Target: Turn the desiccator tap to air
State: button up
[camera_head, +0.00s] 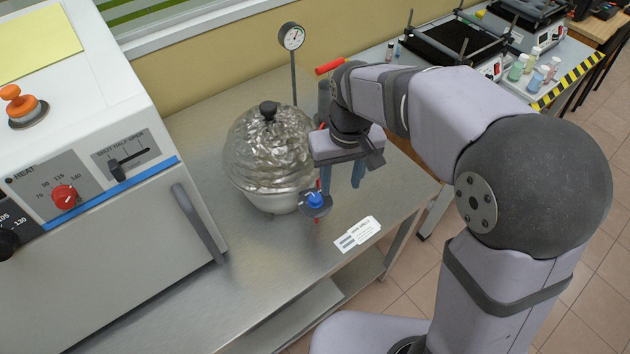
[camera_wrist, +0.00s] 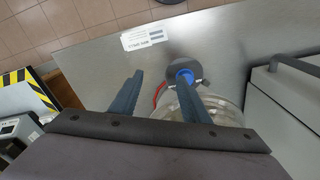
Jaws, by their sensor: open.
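The desiccator (camera_head: 268,155) is a round vessel with a shiny domed lid and a black knob, standing on the steel bench. Its tap (camera_head: 315,199) is a blue knob on a dark round plate at the vessel's front right, with red bits above and below. In the wrist view the tap (camera_wrist: 181,73) shows just beyond the right fingertip, which partly covers it. My gripper (camera_head: 342,187) is open and empty, fingers pointing down, above and just right of the tap. In the wrist view my gripper (camera_wrist: 160,77) has its fingers well apart. I cannot tell whether a finger touches the knob.
A white oven (camera_head: 100,190) with a grey door handle stands left. A dial gauge (camera_head: 291,38) on a post rises behind the desiccator, with a red handle (camera_head: 330,66) near my arm. A label card (camera_head: 357,234) lies at the bench's front edge.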

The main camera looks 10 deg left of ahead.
aim_at(315, 197)
jog(key=shift+n+g, duration=0.3)
jog(key=shift+n, duration=0.4)
jog(key=a+r, duration=0.2)
jog(key=a, duration=0.1)
jog(key=s+a+r, duration=0.1)
jog(key=a, duration=0.1)
jog(key=shift+a+r, duration=0.1)
jog(key=shift+a, duration=0.05)
jog(key=shift+f+p, duration=0.75)
jog(key=shift+f, duration=2.9)
jog(key=c, duration=1.1)
